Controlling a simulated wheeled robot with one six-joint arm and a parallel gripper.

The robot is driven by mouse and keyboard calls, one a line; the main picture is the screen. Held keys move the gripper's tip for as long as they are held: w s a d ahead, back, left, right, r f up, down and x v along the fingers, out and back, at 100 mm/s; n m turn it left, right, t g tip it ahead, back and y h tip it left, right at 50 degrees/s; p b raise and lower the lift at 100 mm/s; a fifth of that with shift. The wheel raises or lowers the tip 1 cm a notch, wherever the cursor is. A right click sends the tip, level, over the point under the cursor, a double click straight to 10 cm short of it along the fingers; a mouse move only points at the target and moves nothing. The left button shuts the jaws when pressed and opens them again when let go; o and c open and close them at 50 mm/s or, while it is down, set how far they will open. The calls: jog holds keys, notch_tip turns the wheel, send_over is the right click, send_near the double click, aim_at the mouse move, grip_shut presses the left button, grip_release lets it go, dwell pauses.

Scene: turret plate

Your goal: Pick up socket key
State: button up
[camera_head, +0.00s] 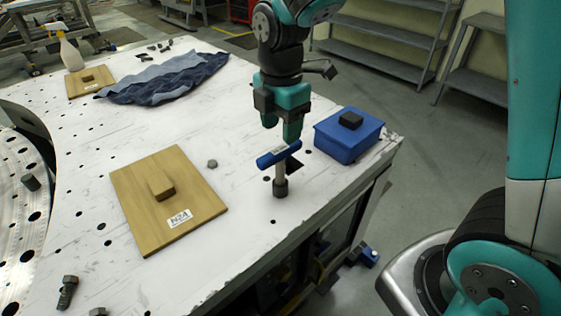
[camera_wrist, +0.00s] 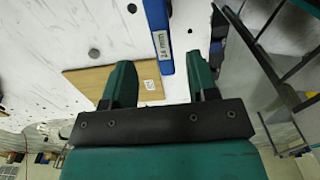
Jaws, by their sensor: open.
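The socket key stands upright on the white table, with a blue T-handle (camera_head: 279,154) on a metal shaft and a dark socket (camera_head: 281,188) at the bottom. My gripper (camera_head: 283,128) is above the handle, its teal fingers pointing down. In the wrist view the blue handle (camera_wrist: 161,40), labelled "24 mm", lies beyond and between the two open teal fingers (camera_wrist: 160,80). The gap between the fingers is empty. Whether a fingertip touches the handle I cannot tell.
A blue box (camera_head: 347,138) with a black block on its lid stands right of the key. A denim cloth (camera_head: 165,77) and a spray bottle (camera_head: 70,55) are farther back. The table's right edge is close.

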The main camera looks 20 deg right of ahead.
aim_at(280, 161)
notch_tip(280, 161, down, 4)
jog(key=shift+r, duration=0.15)
jog(key=shift+s+a+f+p, duration=0.1)
jog(key=shift+f+p, duration=0.4)
jog(key=shift+f, duration=0.85)
jog(key=shift+s+a+f+p, duration=0.1)
jog(key=shift+f+p, duration=0.4)
jog(key=shift+f, duration=0.85)
grip_shut()
